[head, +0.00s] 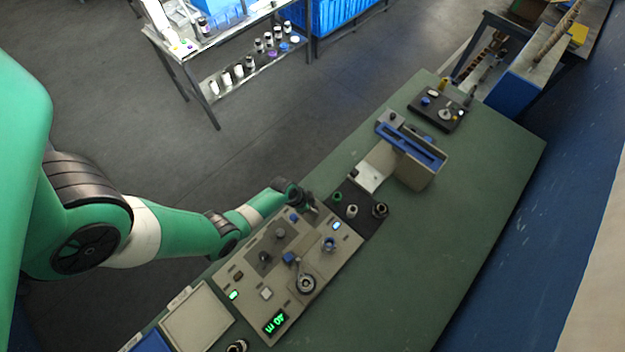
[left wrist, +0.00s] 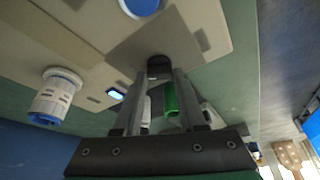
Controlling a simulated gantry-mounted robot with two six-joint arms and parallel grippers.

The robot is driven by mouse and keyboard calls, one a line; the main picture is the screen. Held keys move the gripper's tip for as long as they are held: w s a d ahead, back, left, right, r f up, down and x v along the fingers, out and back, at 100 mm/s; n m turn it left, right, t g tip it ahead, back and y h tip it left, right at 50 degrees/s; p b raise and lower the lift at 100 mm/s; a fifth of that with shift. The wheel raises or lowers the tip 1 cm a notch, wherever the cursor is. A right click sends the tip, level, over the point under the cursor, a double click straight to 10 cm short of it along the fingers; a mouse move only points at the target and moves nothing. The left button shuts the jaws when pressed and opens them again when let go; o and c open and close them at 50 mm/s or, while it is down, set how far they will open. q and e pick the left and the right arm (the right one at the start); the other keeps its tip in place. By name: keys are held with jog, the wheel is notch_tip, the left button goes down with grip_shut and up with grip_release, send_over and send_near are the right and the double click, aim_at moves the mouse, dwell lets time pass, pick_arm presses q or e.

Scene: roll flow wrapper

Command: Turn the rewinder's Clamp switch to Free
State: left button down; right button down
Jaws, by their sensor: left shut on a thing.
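The rewinder's control panel (head: 250,252) is a beige slab with several knobs, lit buttons and a green display on the green table. In the left wrist view, my left gripper (left wrist: 160,76) is shut on a small dark knob, taken as the Clamp switch (left wrist: 159,65), which stands on a grey-brown patch of the panel. The fingers hide most of the knob, and its pointer and labels cannot be read. My right gripper is in neither view.
A black plate with a green knob (head: 337,197) and other knobs lies just beyond the panel. A beige and blue machine block (head: 415,155) stands farther along. A blue-collared white knob (left wrist: 52,97) is near the gripper. The table's right side is clear.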

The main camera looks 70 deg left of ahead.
pick_arm(q)
jog(key=shift+n, duration=0.4)
jog(key=shift+d+n+y+p, duration=0.15)
jog(key=shift+n+y+p, duration=0.35)
jog(key=shift+n, duration=0.5)
jog(key=n+y, duration=0.1)
jog(key=n, duration=0.1)
jog(key=shift+n+g, duration=0.3)
jog(key=shift+n, duration=0.1)
jog(key=n, duration=0.1)
jog(key=n+y, duration=0.1)
jog(key=shift+w+d+n+g+b, duration=0.1)
jog(key=shift+w+n+g+b, duration=0.05)
jog(key=shift+n+g+b, duration=0.2)
jog(key=shift+n+g+y+b, duration=0.5)
jog(key=shift+n+b, duration=0.15)
jog(key=shift+n, duration=1.2)
jog(key=shift+c, duration=2.4)
grip_release()
